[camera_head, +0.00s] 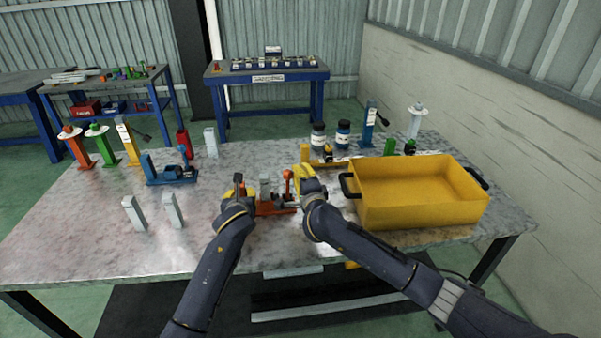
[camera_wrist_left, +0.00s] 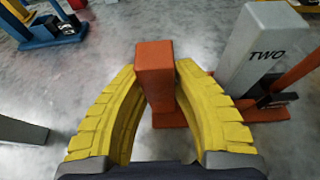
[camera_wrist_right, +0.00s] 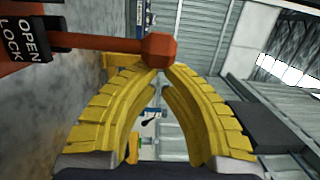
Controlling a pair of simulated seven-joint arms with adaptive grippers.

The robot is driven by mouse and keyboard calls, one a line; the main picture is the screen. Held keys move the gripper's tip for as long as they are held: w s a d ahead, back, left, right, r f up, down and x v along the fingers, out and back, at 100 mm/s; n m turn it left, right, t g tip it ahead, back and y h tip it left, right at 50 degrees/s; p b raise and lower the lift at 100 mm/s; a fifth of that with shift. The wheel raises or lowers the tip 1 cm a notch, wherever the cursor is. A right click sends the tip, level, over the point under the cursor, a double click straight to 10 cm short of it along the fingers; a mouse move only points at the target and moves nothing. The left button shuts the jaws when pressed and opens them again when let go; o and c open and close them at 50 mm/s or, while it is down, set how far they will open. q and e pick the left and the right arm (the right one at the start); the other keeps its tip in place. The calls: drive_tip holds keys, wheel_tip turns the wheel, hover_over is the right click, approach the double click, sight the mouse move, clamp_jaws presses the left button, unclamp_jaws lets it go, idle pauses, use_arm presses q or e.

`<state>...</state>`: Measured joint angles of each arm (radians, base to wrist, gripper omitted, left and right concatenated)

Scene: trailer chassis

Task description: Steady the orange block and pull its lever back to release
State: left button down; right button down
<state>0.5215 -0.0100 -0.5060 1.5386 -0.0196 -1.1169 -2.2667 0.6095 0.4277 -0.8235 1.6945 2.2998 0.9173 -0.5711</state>
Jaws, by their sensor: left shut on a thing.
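The orange block (camera_head: 276,208) stands near the front middle of the table. My left gripper (camera_head: 239,188) is shut on its upright orange post (camera_wrist_left: 155,78), one yellow finger on each side. A grey block marked TWO (camera_wrist_left: 264,50) stands beside the post at the orange fixture. The orange lever (camera_wrist_right: 105,43) ends in a round knob (camera_wrist_right: 158,50) and runs from the fixture beside an OPEN/LOCK label (camera_wrist_right: 20,40). My right gripper (camera_head: 304,180) is shut and empty beside the knob. In the right wrist view its fingertips meet just below the knob, which partly hides them; contact is unclear.
A yellow bin (camera_head: 415,213) stands close to the right arm. A blue fixture (camera_head: 170,174) and two loose grey blocks (camera_head: 134,214) (camera_head: 172,210) are at left. Bottles (camera_head: 318,137) and a yellow fixture (camera_head: 322,161) stand behind. The table's front left is clear.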

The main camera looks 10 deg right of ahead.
drive_tip(key=s+d, duration=0.4)
drive_tip(key=s, duration=0.4)
drive_tip(key=shift+s+d, duration=0.15)
drive_tip(key=shift+s, duration=0.1)
drive_tip(key=shift+r, duration=0.1)
idle(0.3)
use_arm(q)
drive_tip(key=c, duration=0.8)
unclamp_jaws()
drive_tip(key=shift+o, duration=0.2)
drive_tip(key=shift+s, duration=0.1)
drive_tip(key=shift+v, duration=3.9)
drive_tip(key=shift+o, duration=0.4)
